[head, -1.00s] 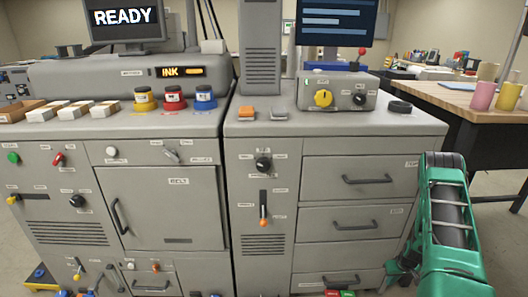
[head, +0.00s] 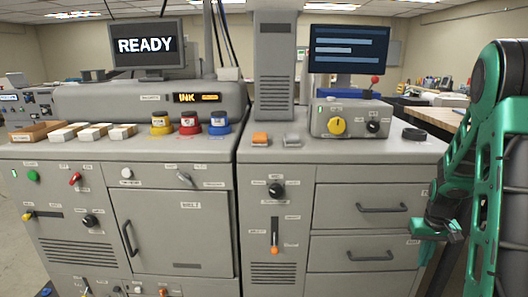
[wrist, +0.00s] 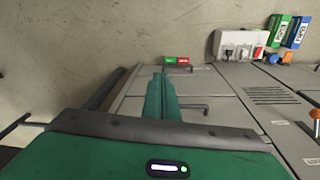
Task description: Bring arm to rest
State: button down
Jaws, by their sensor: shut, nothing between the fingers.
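My arm's green and black links stand at the right edge of the head view, in front of the right end of the grey machine (head: 330,195). My gripper (wrist: 161,78) shows in the wrist view as two green fingers side by side, closed together and empty. They appear over the drawer fronts (wrist: 207,105), pointing toward the floor; whether they touch anything cannot be told. The green gripper body with a white light fills the bottom of that view.
The machine top carries a control box (head: 352,118), a black ring (head: 414,134) and ink pots (head: 190,124). A wooden table (head: 436,116) stands behind my arm. In the wrist view, a red and green block (wrist: 177,61) and a white switch panel (wrist: 240,44) lie beyond the fingers. Bare floor (wrist: 90,40) is at upper left.

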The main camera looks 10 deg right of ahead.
jog(key=s+a+r+m, duration=0.1)
jog(key=s+a+r, duration=0.9)
jog(key=s+r, duration=0.2)
jog(key=s+a+r, duration=0.1)
jog(key=s+a, duration=0.2)
jog(key=s, duration=0.3)
jog(key=s+a+r+m+y, duration=0.1)
jog(key=s+a+r, duration=0.1)
jog(key=s+a, duration=0.2)
jog(key=s, duration=0.3)
jog(key=shift+s+r+g, duration=0.15)
jog(key=shift+r+g, duration=0.1)
jog(key=shift+g, duration=0.05)
jog(key=shift+a, duration=0.1)
jog(key=shift+w+f, duration=0.25)
jog(key=shift+w, duration=0.35)
